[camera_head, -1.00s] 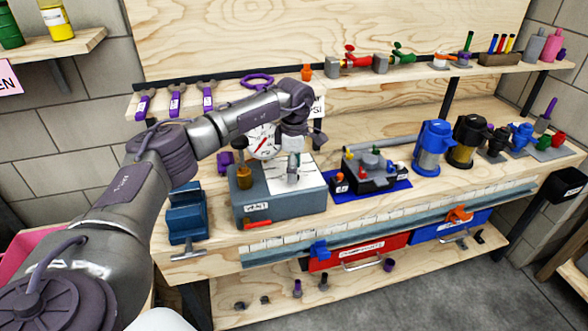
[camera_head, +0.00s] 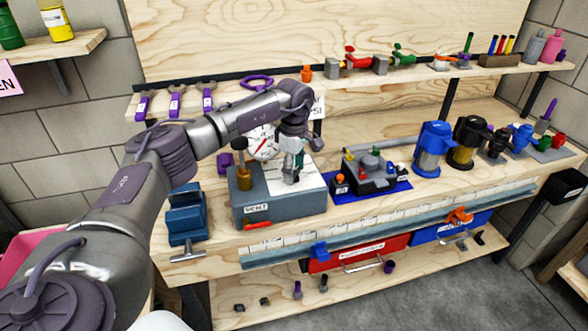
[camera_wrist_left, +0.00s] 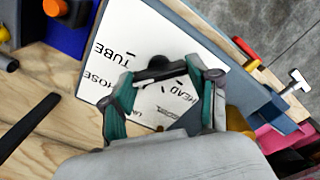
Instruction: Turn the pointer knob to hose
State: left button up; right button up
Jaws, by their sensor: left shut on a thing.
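The grey-blue test box (camera_head: 262,208) on the bench carries a white plate (camera_wrist_left: 140,40) on its top. The plate shows the words TUBE, HOSE and HEAD, and a further word partly covered. The dark pointer knob (camera_wrist_left: 158,68) stands on this plate between my fingers; its pointing direction is hard to make out. My left gripper (camera_wrist_left: 162,88) is shut on the knob from above, with a teal-padded finger on each side. In the head view my left gripper (camera_head: 292,170) stands over the plate and hides the knob. My right gripper is not in view.
A round gauge (camera_head: 262,142) and a brass part (camera_head: 243,176) stand close to my left gripper. A blue vise (camera_head: 186,212) is to the left. A blue mat (camera_head: 345,193) with a dark fixture (camera_head: 375,172) is to the right.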

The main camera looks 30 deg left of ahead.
pick_arm(q)
jog(key=o, duration=1)
jog(key=shift+w+r, duration=0.1)
jog(key=shift+o, duration=0.8)
jog(key=shift+n, duration=0.3)
